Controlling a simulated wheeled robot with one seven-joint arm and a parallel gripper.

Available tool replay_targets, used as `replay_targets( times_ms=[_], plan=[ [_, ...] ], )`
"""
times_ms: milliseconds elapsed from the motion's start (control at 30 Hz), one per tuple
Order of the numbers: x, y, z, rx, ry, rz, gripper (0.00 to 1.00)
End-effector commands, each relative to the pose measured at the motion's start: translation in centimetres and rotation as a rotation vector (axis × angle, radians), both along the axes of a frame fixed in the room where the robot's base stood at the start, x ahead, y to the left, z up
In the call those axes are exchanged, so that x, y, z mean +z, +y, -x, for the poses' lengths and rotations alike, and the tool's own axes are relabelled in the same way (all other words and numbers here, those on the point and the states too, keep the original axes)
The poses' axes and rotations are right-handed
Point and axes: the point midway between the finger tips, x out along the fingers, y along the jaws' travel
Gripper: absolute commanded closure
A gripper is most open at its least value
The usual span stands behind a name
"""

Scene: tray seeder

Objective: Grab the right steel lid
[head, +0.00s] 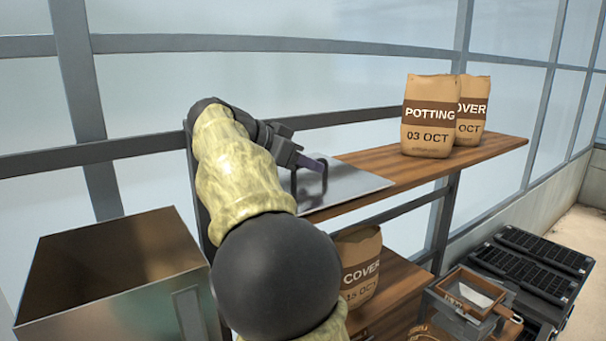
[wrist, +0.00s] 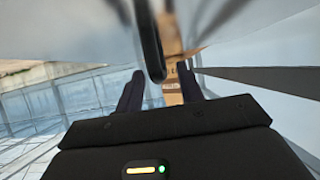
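The steel lid (head: 352,186), a flat grey plate, lies on the wooden shelf in the head view. It is the only lid I can make out. My gripper (head: 310,178) is at the lid's left part, close above its surface. In the wrist view my gripper (wrist: 160,72) has its two dark fingers apart. A dark bar (wrist: 151,38), seemingly the lid's handle, shows in line with the gap between the fingertips, against a blurred grey surface. I see no finger clearly pressing on it. Contact is too unclear to tell, and my arm hides part of the shelf.
Two paper bags, one marked POTTING (head: 429,118) and one marked COVER (head: 473,106), stand on the shelf to the right. A steel bin (head: 125,300) stands at left. Black trays (head: 520,272) are at lower right. Window bars run behind.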

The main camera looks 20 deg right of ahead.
Motion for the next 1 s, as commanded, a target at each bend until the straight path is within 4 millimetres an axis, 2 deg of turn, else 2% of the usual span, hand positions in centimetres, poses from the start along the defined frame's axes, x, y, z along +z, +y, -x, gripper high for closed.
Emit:
replay_targets(
  times_ms=[100, 200, 700, 767, 900, 1000],
  plan=[
    [-0.5, -1.2, -0.2, -0.001, 0.003, 0.001, 0.63],
    [-0.8, -1.6, -0.3, -0.001, 0.000, 0.000, 0.63],
    [-0.9, -1.6, -0.3, 0.000, 0.000, 0.000, 0.63],
    [-0.9, -1.6, -0.3, -0.002, 0.000, 0.000, 0.73],
    [-0.9, -1.7, -0.3, -0.003, 0.001, 0.000, 1.00],
    [-0.9, -1.8, -0.2, -0.004, 0.000, 0.000, 1.00]
  ],
)
